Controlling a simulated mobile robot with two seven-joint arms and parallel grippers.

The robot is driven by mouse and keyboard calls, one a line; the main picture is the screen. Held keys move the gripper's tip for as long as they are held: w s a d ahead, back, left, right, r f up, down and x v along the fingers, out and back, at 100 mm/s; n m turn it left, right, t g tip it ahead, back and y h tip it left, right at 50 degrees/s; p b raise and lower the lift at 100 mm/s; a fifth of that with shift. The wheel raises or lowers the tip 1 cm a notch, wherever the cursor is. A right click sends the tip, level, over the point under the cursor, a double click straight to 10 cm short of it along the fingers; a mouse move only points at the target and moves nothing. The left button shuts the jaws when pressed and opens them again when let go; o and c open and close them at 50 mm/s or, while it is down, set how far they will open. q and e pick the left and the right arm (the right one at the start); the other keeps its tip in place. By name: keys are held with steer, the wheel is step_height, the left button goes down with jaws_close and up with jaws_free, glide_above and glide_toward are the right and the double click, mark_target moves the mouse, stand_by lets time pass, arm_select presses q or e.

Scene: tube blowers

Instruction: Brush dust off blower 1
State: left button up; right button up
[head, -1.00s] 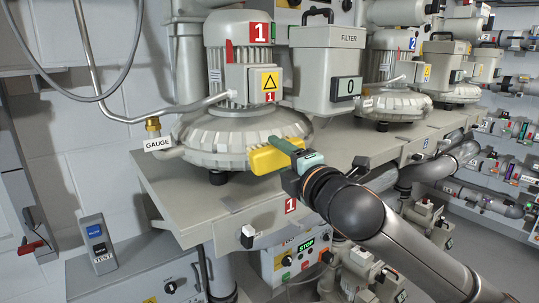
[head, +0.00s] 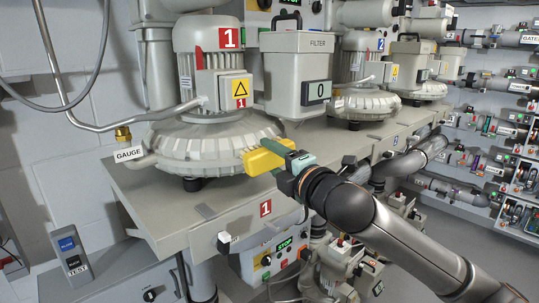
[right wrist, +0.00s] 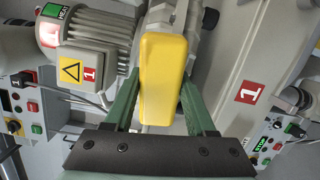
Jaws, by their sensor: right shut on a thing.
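Blower 1 (head: 205,145) is a grey round housing with an upright motor and a red "1" label, standing on a grey bench. It also shows in the right wrist view, where its ribbed motor (right wrist: 95,45) lies at the upper left. My right gripper (head: 284,158) is shut on a yellow brush (head: 265,160), held against or very near the right side of the housing. In the right wrist view the brush (right wrist: 162,70) is between the two green fingers. Its bristles are mostly hidden, and I cannot make out dust. My left gripper is not in view.
The grey bench (head: 160,215) carries a filter box (head: 297,75) right of blower 1 and blower 2 (head: 365,103) further back. A gauge hose fitting (head: 123,134) is at the left. A test device (head: 72,252) stands at lower left. Shelves with pipes line the right wall.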

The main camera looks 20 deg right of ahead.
steer(key=shift+s+a, duration=0.15)
steer(key=shift+a, duration=1.05)
steer(key=shift+s+a, duration=0.2)
steer(key=shift+a, duration=1.05)
steer(key=shift+s+a, duration=0.15)
steer(key=shift+a, duration=1.05)
steer(key=shift+s, duration=0.1)
steer(key=shift+s+d, duration=0.15)
steer(key=shift+s, duration=0.8)
steer(key=shift+s+d, duration=0.2)
steer(key=shift+s, duration=0.7)
steer(key=shift+s+d, duration=0.15)
steer(key=shift+s, duration=0.8)
steer(key=shift+s+d, duration=0.2)
steer(key=shift+s, duration=1.3)
